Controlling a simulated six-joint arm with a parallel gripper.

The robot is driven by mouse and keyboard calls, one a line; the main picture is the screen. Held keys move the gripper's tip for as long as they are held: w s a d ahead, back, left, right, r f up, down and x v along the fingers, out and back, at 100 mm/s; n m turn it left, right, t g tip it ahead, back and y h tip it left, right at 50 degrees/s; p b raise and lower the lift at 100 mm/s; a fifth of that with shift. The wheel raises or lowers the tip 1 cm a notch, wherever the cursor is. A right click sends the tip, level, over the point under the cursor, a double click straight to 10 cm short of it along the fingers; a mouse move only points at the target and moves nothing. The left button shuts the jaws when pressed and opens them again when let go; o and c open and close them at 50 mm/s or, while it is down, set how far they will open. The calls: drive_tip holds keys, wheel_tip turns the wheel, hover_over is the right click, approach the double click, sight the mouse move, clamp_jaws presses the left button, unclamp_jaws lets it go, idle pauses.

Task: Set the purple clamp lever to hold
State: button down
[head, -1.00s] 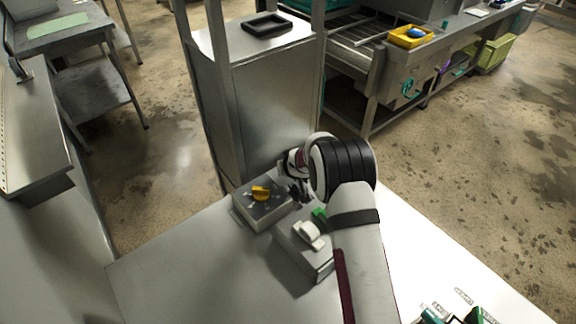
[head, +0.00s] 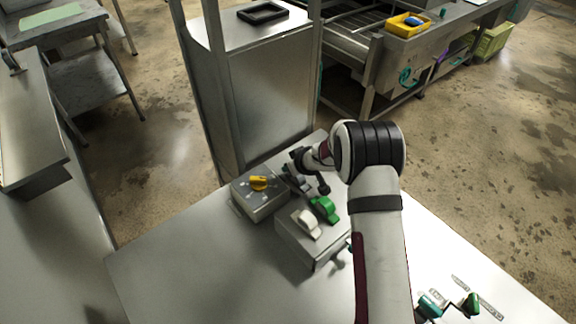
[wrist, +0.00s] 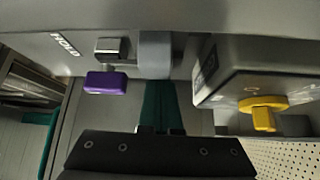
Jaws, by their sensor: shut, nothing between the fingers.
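The purple clamp lever (wrist: 106,83) shows its purple grip left of centre in the wrist view, beside a small metal block and a grey rounded part. The word HOLD (wrist: 65,42) is printed on the grey panel to its upper left. I cannot make out the purple lever in the head view. My gripper (wrist: 160,130) is shut and empty; its dark body fills the bottom of the wrist view, below and right of the purple grip, with a visible gap. In the head view it is near the boxes at the table's far end, its fingertips hard to make out.
A box with a yellow knob (head: 259,183) stands left of my gripper; the knob (wrist: 263,113) also shows in the wrist view. A nearer box carries a white lever (head: 306,222) and a green lever (head: 324,208). The table's left front (head: 210,275) is clear.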

idle(0.5)
drive_tip(key=shift+w+a, duration=1.25)
drive_tip(key=v, duration=0.9)
drive_tip(key=shift+w+d+r, duration=0.1)
drive_tip(key=shift+d+r, duration=0.15)
drive_tip(key=shift+r, duration=0.15)
drive_tip(key=d+r+m+t+h, duration=0.3)
drive_tip(key=d+r+m+h, duration=0.1)
drive_tip(key=d+r, duration=0.5)
drive_tip(key=s+d+r+m+g+h, duration=0.2)
drive_tip(key=s+d+r+m+h, duration=0.35)
drive_tip(key=s+d, duration=0.55)
drive_tip(key=s+a+f+m+g+y, duration=0.1)
drive_tip(key=s+m+g+y, duration=0.2)
drive_tip(key=s, duration=1.4)
drive_tip(key=s+a+g+y, duration=0.1)
drive_tip(key=s+a+g, duration=0.1)
drive_tip(key=s+a, duration=0.2)
drive_tip(key=s+a+f+g+y, duration=0.1)
drive_tip(key=s+a, duration=0.3)
drive_tip(key=s, duration=0.5)
drive_tip(key=shift+a+f+m+g+y, duration=0.2)
drive_tip(key=shift+a+m+g+y, duration=0.1)
drive_tip(key=shift+m+g+y, duration=0.25)
